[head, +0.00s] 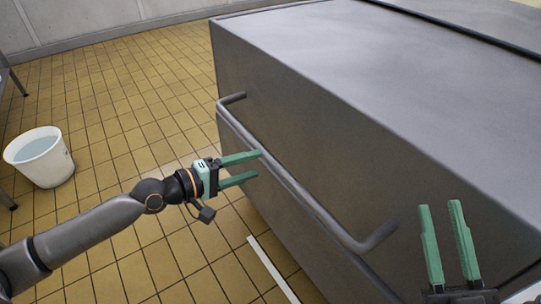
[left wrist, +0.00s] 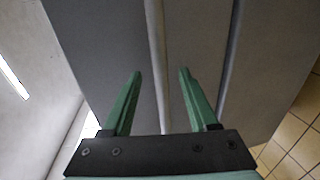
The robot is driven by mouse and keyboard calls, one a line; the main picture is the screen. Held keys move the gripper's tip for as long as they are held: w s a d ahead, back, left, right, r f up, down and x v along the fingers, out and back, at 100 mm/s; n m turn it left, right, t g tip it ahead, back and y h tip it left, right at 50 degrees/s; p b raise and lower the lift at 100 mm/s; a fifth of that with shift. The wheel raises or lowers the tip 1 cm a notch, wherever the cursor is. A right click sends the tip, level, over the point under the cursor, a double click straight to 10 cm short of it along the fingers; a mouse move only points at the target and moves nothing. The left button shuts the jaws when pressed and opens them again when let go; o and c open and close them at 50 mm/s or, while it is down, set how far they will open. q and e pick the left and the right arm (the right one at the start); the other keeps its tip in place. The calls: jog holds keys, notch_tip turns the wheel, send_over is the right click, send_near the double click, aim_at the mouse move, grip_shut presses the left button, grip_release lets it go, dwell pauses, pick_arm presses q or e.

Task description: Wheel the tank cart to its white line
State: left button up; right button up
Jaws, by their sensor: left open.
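The tank cart (head: 300,75) is a large grey box filling the right of the head view. A grey push bar (head: 290,183) runs along its near side. My left gripper (head: 260,165) is open with its green fingers pointing at the bar. In the left wrist view the left gripper (left wrist: 160,72) has a pale bar (left wrist: 156,45) running between its open fingers; I cannot tell whether they touch it. The white line (head: 271,268) shows on the floor beside the cart's lower edge, partly cut off. My right gripper (head: 440,205) is open and empty before the cart's side.
A white bucket (head: 40,160) of water stands on the yellow tiled floor (head: 130,90) at the left. Metal legs show at the far left edge. A pale wall (head: 90,20) runs along the back. The floor between bucket and cart is clear.

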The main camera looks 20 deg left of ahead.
aim_at(266, 161)
pick_arm(q)
jog(key=x, duration=0.5)
jog(key=shift+w+d+f, duration=0.1)
jog(key=shift+w+d, duration=0.25)
jog(key=shift+w, duration=0.05)
pick_arm(e)
jog(key=shift+s+a+r+n+y, duration=0.15)
jog(key=shift+s+r+n+y, duration=0.45)
jog(key=shift+r+y, duration=0.3)
pick_arm(q)
jog(key=shift+c, duration=0.3)
grip_shut()
pick_arm(e)
jog(key=shift+r, duration=0.1)
